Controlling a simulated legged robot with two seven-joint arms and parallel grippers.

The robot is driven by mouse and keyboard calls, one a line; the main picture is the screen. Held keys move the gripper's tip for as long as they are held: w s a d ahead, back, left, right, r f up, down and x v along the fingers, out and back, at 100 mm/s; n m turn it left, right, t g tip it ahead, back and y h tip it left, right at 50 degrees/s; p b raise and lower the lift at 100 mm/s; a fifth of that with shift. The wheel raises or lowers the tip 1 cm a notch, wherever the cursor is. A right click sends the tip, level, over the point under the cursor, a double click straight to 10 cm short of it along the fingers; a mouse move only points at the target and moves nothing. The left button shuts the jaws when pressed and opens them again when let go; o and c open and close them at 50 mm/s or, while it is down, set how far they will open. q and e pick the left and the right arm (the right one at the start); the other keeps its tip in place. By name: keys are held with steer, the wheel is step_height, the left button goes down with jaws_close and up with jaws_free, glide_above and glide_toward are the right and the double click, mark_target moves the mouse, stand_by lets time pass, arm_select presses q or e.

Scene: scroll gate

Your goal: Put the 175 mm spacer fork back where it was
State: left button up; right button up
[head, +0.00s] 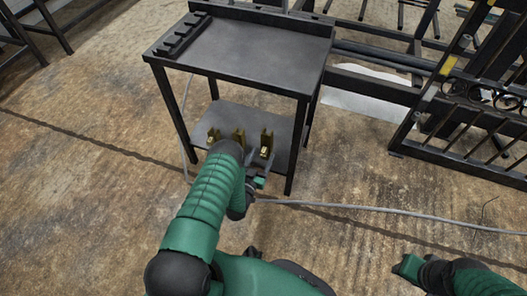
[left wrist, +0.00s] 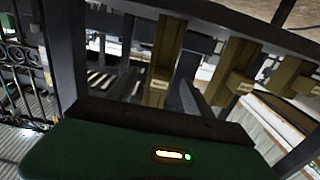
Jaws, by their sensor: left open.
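Three brass-coloured spacer forks stand in a row on the lower shelf (head: 283,126) of the dark table: a left one (head: 213,135), a middle one (head: 239,138) and a right one (head: 267,139). Their small labels are too blurred to read, so I cannot tell which is the 175 mm one. My left gripper (head: 259,168) is open at the shelf's front, by the right fork. In the left wrist view one labelled fork (left wrist: 162,72) shows between the open fingers (left wrist: 158,98); contact is unclear. Two other forks (left wrist: 238,68) stand to its right. My right gripper (head: 407,266) is low at the right; its jaws are unclear.
The table top (head: 250,48) is bare except for a dark slotted rack (head: 182,36) at its left edge. Table legs flank the shelf. A black gate (head: 480,100) stands at the right.

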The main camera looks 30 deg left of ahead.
arm_select(q)
steer(key=p+v, duration=0.4)
steer(key=v, duration=0.5)
steer(key=shift+s, duration=0.35)
